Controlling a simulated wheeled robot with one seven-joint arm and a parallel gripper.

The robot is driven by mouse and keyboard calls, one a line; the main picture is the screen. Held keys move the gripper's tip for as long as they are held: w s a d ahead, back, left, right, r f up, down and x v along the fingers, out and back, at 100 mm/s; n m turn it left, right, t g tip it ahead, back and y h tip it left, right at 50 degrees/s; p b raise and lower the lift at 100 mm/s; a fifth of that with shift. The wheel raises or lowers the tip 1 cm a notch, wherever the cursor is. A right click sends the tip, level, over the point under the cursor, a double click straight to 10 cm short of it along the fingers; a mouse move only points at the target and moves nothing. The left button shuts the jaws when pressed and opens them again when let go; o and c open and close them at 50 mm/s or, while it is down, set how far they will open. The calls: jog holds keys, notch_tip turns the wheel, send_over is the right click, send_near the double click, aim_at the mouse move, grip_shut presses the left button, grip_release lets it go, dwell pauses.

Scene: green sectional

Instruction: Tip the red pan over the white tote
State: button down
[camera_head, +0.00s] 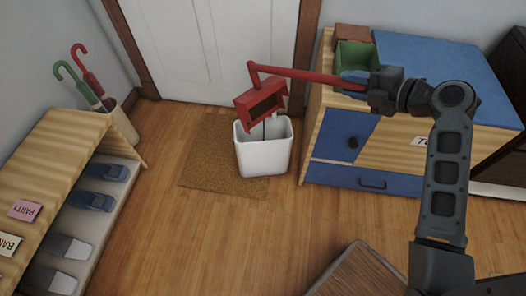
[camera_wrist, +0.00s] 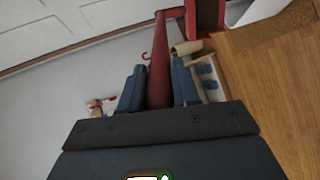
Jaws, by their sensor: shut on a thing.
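The red pan (camera_head: 244,105) has a box-shaped head on a long red handle (camera_head: 300,74). Its head is tilted over the white tote (camera_head: 264,158), with its dark opening facing the camera. The tote stands upright on the doormat in front of the door. A thin dark line shows below the pan at the tote's mouth; I cannot tell what it is. My gripper (camera_head: 352,82) is shut on the handle's far end, right of the tote. In the wrist view the handle (camera_wrist: 158,60) runs between the blue fingers of my gripper (camera_wrist: 158,85). The tote's contents are mostly hidden.
A cabinet (camera_head: 440,70) with a blue top stands at right, carrying a green bin (camera_head: 352,56) and a brown box (camera_head: 352,32). A shoe rack (camera_head: 75,140) and an umbrella stand (camera_head: 122,125) are at left. A wooden surface (camera_head: 358,275) is at the bottom. Floor between is clear.

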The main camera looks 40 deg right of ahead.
jog(key=shift+s+f+b, duration=0.45)
jog(key=shift+s+b, duration=0.1)
jog(key=shift+b, duration=0.4)
jog(key=w+r+g+p, duration=0.2)
jog(key=w+r+p, duration=0.3)
jog(key=w+p, duration=0.2)
jog(key=w+r+g+p, duration=0.2)
jog(key=w+r+p, duration=0.4)
jog(key=w, duration=0.6)
jog(key=shift+w+g+p, duration=0.3)
jog(key=shift+g+p, duration=0.1)
jog(key=shift+p, duration=0.55)
jog(key=shift+w+a+r, duration=0.1)
jog(key=shift+r, duration=0.05)
jog(key=w+r+g+b, duration=0.1)
jog(key=w+g+b, duration=0.4)
jog(key=w, duration=1.6)
jog(key=b, duration=0.4)
jog(key=shift+w+a+r, duration=0.2)
jog(key=shift+w+r, duration=0.1)
jog(key=shift+r, duration=0.05)
